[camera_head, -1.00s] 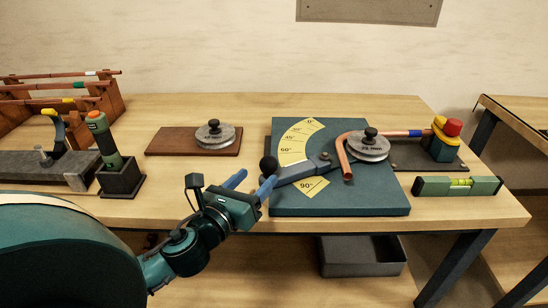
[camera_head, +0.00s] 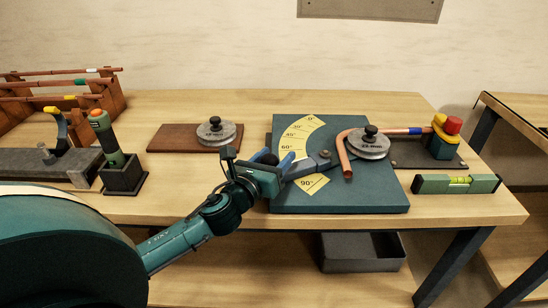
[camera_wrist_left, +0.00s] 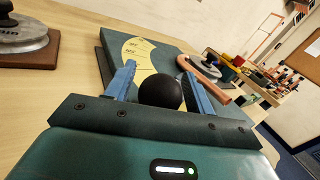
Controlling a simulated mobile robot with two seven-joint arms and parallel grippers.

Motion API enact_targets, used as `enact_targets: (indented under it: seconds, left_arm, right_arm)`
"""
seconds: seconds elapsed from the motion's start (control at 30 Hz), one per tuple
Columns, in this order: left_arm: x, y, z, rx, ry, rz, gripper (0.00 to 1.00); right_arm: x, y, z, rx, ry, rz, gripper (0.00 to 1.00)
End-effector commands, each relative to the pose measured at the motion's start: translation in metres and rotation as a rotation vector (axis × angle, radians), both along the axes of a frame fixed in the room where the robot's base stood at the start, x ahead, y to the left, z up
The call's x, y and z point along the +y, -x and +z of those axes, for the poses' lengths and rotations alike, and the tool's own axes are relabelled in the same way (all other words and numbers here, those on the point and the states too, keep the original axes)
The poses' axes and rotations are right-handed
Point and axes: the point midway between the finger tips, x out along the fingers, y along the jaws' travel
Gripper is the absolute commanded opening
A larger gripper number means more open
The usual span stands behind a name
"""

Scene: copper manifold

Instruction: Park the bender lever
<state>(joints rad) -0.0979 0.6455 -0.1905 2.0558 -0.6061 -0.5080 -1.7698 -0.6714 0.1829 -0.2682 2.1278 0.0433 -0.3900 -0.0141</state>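The bender lever (camera_head: 320,161) lies over the yellow angle scale (camera_head: 304,139) on the blue bender plate (camera_head: 360,201), between the 60° and 90° marks. Its black ball knob (camera_wrist_left: 160,93) shows in the left wrist view between the two blue fingers of my left gripper (camera_wrist_left: 157,72). In the head view my left gripper (camera_head: 274,163) is at the lever's left end and partly hides the knob. The fingers are open, one on each side of the knob. A bent copper tube (camera_head: 345,160) curves around the round die (camera_head: 368,146). My right gripper is out of view.
A spirit level (camera_head: 456,185) lies right of the plate. A red and yellow clamp block (camera_head: 446,135) stands behind it. A second die (camera_head: 215,131) sits on a brown board. A green-handled tool (camera_head: 106,140) stands in a dark holder at the left.

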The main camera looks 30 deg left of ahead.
Motion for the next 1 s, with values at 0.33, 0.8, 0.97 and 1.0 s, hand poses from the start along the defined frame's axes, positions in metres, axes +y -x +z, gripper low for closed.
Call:
enact_targets:
  seconds: [0.33, 0.8, 0.97, 1.0]
  left_arm:
    - [0.000, 0.000, 0.000, 0.000, 0.000, 0.000, 0.25]
    - [0.001, 0.000, 0.000, -0.001, -0.001, -0.003, 0.00]
    - [0.009, -0.005, 0.000, -0.001, -0.005, -0.033, 0.00]
    - [0.012, -0.008, 0.000, -0.001, -0.007, -0.047, 0.00]
  right_arm:
    - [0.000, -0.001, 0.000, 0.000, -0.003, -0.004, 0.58]
    - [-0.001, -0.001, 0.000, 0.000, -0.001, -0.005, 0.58]
    - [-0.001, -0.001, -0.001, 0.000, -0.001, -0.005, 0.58]
    - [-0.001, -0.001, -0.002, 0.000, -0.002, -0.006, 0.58]
